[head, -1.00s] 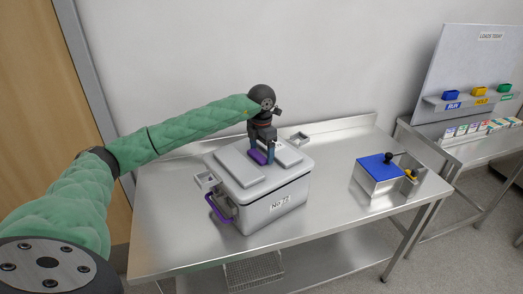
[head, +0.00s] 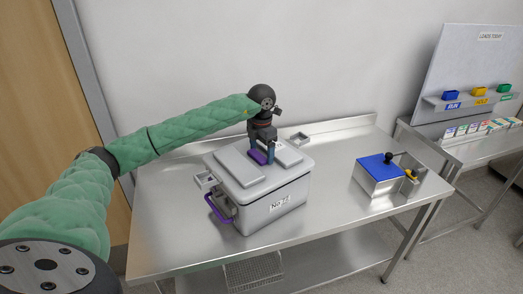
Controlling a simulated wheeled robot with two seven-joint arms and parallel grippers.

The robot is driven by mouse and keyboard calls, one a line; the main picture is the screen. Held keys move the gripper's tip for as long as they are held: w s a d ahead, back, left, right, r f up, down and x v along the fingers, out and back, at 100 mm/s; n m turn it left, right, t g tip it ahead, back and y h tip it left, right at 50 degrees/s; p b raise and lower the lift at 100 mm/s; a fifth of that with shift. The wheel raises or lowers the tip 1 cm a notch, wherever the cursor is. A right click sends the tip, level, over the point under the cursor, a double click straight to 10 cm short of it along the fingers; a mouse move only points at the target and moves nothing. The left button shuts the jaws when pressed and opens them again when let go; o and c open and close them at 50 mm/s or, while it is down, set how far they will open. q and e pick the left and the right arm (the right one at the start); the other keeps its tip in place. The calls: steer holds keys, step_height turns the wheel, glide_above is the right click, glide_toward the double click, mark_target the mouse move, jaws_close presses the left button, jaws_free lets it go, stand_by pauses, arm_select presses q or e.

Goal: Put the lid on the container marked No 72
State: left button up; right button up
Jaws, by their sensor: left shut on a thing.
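The grey container marked No 72 (head: 262,215) stands on the steel table, its label on the front face partly hard to read. Its grey lid (head: 239,172), with raised panels, lies over the container's top. My left gripper (head: 262,160) points down at the middle of the lid and is shut on the purple handle (head: 258,157) there. The gripper hides part of the lid's middle. A purple bail (head: 217,210) hangs at the container's left side. My right gripper is not in view.
The steel table (head: 165,235) has clear room left and right of the container. A steel box with a blue top (head: 378,167) and black knob stands at the right. Beyond is another table with a board (head: 475,65), coloured bins and small boxes. A wall is behind.

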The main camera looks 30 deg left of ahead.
arm_select(q)
steer(key=shift+f+b, duration=1.2)
steer(key=shift+f, duration=0.2)
stand_by(1.2)
stand_by(0.3)
steer(key=o, duration=1.5)
steer(key=shift+c, duration=0.2)
steer(key=shift+r+p, duration=1)
steer(key=shift+r, duration=2.5)
